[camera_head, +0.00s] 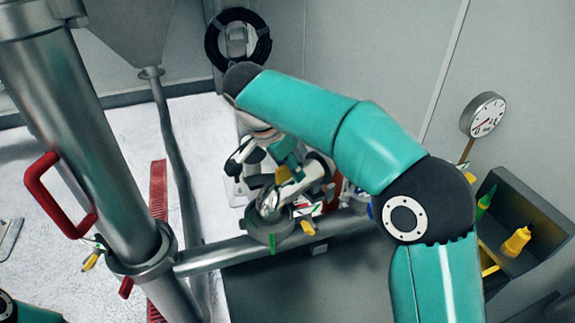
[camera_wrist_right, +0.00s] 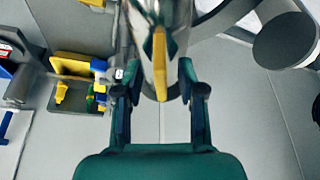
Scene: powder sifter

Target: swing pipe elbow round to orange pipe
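The shiny metal pipe elbow (camera_head: 268,205) stands at the middle of the head view, above a collar on the horizontal grey pipe. In the right wrist view, a curved shiny metal part (camera_wrist_right: 165,20), which looks like the elbow, carries a narrow yellow-orange handle (camera_wrist_right: 160,62). My right gripper (camera_wrist_right: 158,85) is open, with its two dark fingers on either side of this handle and clear gaps at both sides. In the head view my right wrist partly hides the elbow. I cannot make out an orange pipe. My left gripper is out of view.
The horizontal grey pipe (camera_head: 215,257) joins a thick slanted pipe (camera_head: 85,150) with a red handle (camera_head: 50,195). A pressure gauge (camera_head: 484,115) and a dark bin (camera_head: 530,215) with a yellow bottle (camera_head: 516,241) are at the right. A black hose coil (camera_head: 210,50) hangs at the back.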

